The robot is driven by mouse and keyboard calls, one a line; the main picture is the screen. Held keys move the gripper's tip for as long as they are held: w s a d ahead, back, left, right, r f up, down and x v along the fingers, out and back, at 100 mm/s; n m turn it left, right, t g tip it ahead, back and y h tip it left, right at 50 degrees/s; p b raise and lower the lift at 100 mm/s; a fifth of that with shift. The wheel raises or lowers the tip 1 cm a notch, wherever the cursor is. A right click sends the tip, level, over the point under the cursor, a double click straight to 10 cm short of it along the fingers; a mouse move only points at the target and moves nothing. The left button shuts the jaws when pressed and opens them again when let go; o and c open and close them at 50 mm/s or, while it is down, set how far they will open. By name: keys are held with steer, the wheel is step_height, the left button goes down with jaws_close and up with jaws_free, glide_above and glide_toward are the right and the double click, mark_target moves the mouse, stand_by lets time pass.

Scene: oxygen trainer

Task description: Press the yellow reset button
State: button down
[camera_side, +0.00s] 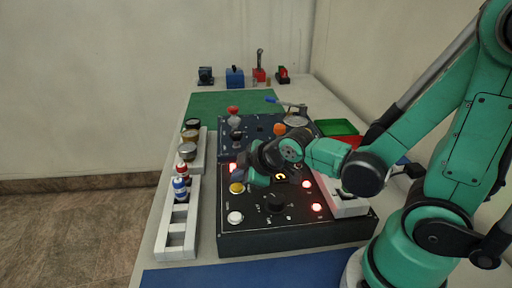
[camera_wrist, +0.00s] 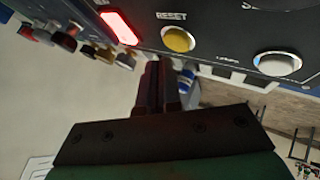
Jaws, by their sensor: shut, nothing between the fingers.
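The yellow reset button (camera_side: 237,188) sits on the left part of the dark control panel (camera_side: 285,243), between a red-lit light and a white button. In the wrist view the yellow button (camera_wrist: 178,39) shows under the label RESET, ahead of my fingers. My gripper (camera_side: 246,176) is shut and empty, just above and to the right of the yellow button in the side view. In the wrist view my closed fingers (camera_wrist: 158,75) appear below and left of the button. A gap seems to show between fingers and button; its depth is hard to tell.
A white button (camera_side: 235,217) sits in front of the yellow one, and a black knob (camera_side: 276,202) to its right. Red lights (camera_side: 316,207) glow on the panel. A white rack (camera_side: 178,239) with small bottles (camera_side: 180,187) stands left. A blue mat (camera_side: 240,276) lies in front.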

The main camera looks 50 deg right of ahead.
mark_target(241, 188)
steer(key=shift+f, duration=0.15)
steer(key=shift+f, duration=0.25)
steer(key=shift+f, duration=0.4)
stand_by(0.7)
steer(key=shift+r, duration=0.8)
steer(key=shift+r, duration=2.55)
steer(key=shift+s, duration=0.1)
